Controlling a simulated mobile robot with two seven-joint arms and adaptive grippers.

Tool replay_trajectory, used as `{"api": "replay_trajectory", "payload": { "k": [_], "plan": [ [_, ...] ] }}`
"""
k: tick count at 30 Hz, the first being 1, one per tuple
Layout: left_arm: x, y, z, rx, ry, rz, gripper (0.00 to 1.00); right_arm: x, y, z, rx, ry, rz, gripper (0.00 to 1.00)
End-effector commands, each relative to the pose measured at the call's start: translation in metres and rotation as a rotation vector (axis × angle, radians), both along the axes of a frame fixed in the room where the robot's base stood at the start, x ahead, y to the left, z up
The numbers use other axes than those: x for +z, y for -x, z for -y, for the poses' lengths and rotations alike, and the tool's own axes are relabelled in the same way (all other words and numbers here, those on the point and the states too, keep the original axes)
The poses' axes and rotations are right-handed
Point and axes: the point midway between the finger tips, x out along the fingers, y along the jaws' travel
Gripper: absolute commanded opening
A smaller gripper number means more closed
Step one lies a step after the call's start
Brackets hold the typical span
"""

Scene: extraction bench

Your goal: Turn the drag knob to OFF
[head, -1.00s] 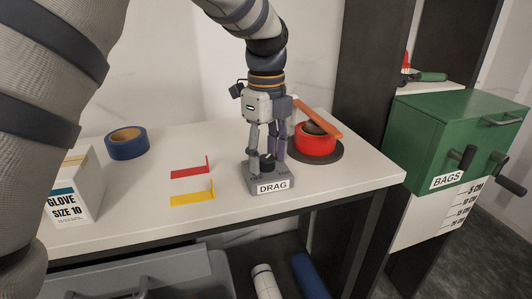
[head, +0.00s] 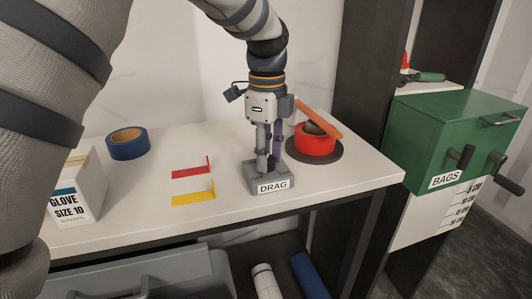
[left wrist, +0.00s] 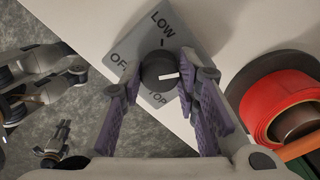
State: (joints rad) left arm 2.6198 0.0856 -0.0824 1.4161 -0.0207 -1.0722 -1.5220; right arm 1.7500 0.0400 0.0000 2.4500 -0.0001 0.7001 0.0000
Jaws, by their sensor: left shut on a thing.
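The drag control box (head: 259,181) is a grey block with a white DRAG label, standing near the front edge of the bench. On top is its dark round knob (left wrist: 158,71), with a white pointer line aimed right in the left wrist view. The OFF mark (left wrist: 120,62) is left of the knob, LOW is above it, and a partly hidden word ending in TOP is below. My left gripper (head: 268,168) comes down from above, its purple-padded fingers shut on the knob, also seen in the left wrist view (left wrist: 166,83).
A red tape roll (head: 314,145) on a dark disc stands close behind, right of the box, with an orange bar above. Red and yellow flat pieces (head: 193,192), blue tape (head: 127,143) and a glove box (head: 76,188) lie left. A green BAGS cabinet (head: 455,145) is right.

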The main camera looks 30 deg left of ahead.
Motion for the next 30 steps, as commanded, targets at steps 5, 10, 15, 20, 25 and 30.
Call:
{"api": "replay_trajectory", "payload": {
  "k": [5, 10, 15, 20, 25, 30],
  "plan": [
    [0.0001, 0.0003, -0.0004, 0.165, 0.000, 0.000, 0.01, 0.0008, -0.0008, 0.0000, 0.000, 0.000, 0.003, 0.40],
    [-0.0001, 0.0002, -0.0003, 0.326, -0.001, 0.000, 0.01, 0.0007, -0.0007, 0.0000, 0.000, 0.000, 0.003, 0.40],
    [-0.0002, 0.0003, -0.0001, 0.488, -0.001, 0.000, 0.01, 0.0007, -0.0007, 0.0000, 0.000, 0.000, 0.003, 0.40],
    [-0.0002, 0.0003, 0.0001, 0.640, 0.000, 0.000, 0.01, 0.0006, -0.0007, 0.0000, 0.000, 0.000, 0.003, 0.40],
    [-0.0003, 0.0004, 0.0001, 0.801, -0.001, 0.000, 0.01, 0.0006, -0.0007, 0.0000, 0.000, 0.000, 0.003, 0.40],
    [-0.0003, 0.0005, 0.0001, 0.963, -0.001, 0.000, 0.01, 0.0006, -0.0007, 0.0000, 0.000, 0.000, 0.003, 0.40]
  ]
}}
